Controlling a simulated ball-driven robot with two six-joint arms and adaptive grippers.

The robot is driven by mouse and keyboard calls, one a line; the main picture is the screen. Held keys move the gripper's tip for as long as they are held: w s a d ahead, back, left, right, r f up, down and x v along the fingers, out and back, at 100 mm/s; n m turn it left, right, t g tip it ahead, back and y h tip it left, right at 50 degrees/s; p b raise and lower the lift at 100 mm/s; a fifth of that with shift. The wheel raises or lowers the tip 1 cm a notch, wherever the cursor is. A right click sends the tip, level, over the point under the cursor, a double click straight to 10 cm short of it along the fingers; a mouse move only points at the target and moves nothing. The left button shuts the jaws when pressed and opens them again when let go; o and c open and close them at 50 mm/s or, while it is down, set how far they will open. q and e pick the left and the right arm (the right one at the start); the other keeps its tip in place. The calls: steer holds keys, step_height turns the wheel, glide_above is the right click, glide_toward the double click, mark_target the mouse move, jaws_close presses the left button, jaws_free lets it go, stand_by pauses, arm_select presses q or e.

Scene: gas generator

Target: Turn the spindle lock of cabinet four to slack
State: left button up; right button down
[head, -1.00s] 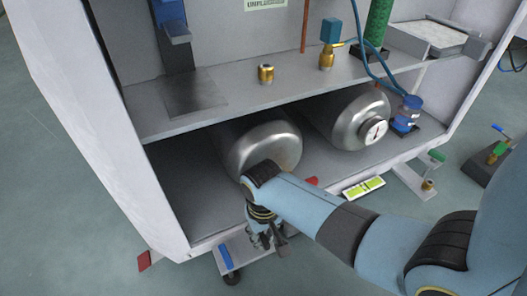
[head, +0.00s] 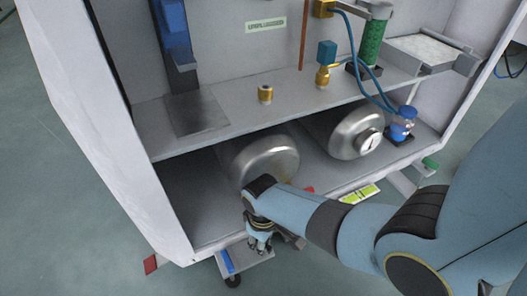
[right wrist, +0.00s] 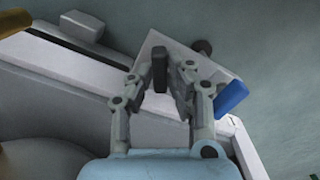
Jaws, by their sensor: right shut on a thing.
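My right gripper (head: 262,246) is low at the front edge of the cabinet (head: 140,150), beside a grey bracket plate (head: 256,263) with a blue handle (head: 228,261). In the right wrist view the two fingers (right wrist: 173,78) are shut on a dark grey upright piece (right wrist: 159,68) over the pale plate (right wrist: 195,68). I cannot tell for sure that this piece is the spindle lock. The blue handle also shows there (right wrist: 231,98), to the right of the fingers and apart from them. No cabinet number is readable. My left gripper is out of view.
Two steel cylinders (head: 262,160) lie under the shelf (head: 215,125) behind the gripper. A brass fitting (head: 265,94) and a blue-topped valve (head: 327,52) stand on the shelf. A caster (head: 233,281) is below the plate.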

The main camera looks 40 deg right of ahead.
steer(key=n+p, duration=0.1)
steer(key=n, duration=0.2)
steer(key=shift+r+n+p, duration=0.1)
steer(key=shift+n+p, duration=0.2)
steer(key=shift+n, duration=0.1)
steer(key=n+p, duration=0.1)
steer(key=n, duration=0.3)
steer(key=shift+n+p, duration=0.35)
steer(key=shift+n, duration=1.65)
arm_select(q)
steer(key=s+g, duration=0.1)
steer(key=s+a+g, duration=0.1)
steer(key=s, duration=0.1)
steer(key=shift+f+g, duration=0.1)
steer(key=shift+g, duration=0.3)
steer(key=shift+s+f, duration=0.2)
arm_select(e)
steer(key=c, duration=1.3)
jaws_free()
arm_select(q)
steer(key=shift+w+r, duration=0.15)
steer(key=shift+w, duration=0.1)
